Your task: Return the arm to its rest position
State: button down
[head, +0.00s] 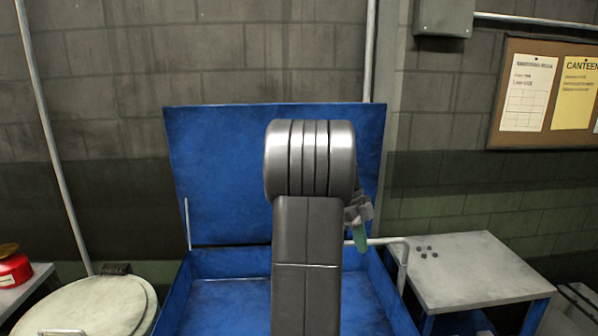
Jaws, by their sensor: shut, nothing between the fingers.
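My arm rises in the middle of the head view and covers the centre of the blue machine. What looks like my gripper (359,212) shows only in part, just right of the arm's upper link. It is small and grey, with a green part pointing down at its lower end. It is shut with nothing held. The rest of it is hidden behind the arm. It appears in front of the raised blue lid (220,160), near a pale bent rail; whether it touches either cannot be told.
The open blue box (225,290) lies below the lid. A round pale lid (85,308) and a red can (14,268) are left. A noticeboard (555,65) hangs on the wall.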

jog(key=s+d+n+t, duration=0.2)
jog(key=s+d+n, duration=0.2)
jog(key=d+n, duration=0.2)
jog(key=s+d+n+t+b, duration=0.1)
jog(key=s+d+n, duration=0.4)
jog(key=d, duration=0.5)
jog(key=shift+d+n+t+h, duration=0.15)
jog(key=shift+n+t+h, duration=0.15)
jog(key=shift+n+t, duration=0.1)
jog(key=shift+s, duration=0.15)
